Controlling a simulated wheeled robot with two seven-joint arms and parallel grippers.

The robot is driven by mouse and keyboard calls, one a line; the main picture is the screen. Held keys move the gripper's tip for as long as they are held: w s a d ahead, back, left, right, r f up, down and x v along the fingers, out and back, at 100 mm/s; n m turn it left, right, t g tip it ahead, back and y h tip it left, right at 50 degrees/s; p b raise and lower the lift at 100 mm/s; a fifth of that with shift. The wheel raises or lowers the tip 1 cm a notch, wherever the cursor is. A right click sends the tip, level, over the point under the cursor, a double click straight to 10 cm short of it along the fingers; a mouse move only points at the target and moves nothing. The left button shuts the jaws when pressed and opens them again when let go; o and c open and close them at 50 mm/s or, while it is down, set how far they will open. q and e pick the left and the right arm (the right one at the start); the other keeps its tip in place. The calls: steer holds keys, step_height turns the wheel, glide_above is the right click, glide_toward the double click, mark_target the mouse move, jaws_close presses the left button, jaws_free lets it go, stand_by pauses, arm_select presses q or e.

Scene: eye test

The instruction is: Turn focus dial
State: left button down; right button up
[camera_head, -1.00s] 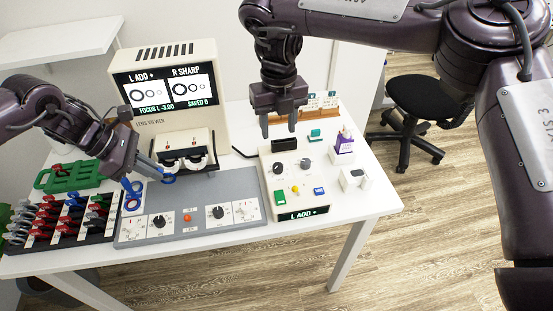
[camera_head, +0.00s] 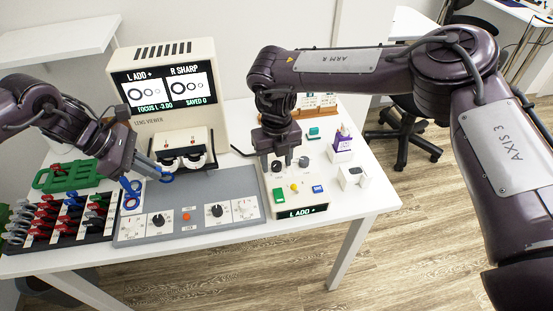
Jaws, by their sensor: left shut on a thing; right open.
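The control box (camera_head: 309,202) is white, with two dark dials on top, green, yellow and blue buttons, and a front display reading "L ADD +". My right gripper (camera_head: 283,160) is open, low over the left dial (camera_head: 277,167); whether its fingers touch it I cannot tell. The right dial (camera_head: 304,161) shows just right of the fingers. My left gripper (camera_head: 156,171) is shut on a blue-ringed lens (camera_head: 167,178) in front of the viewer's eyepieces. The lens viewer (camera_head: 188,119) screen reads "L ADD +", "R SHARP", "FOCUS L -3.00" and "SAVED 0", with rings under both headings.
A rack of red, blue, green and black-handled lenses (camera_head: 70,215) stands left.

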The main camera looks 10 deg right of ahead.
mark_target(276, 164)
steer(key=c, duration=1)
steer(key=m, duration=0.4)
steer(key=o, duration=1)
step_height(276, 164, up, 12)
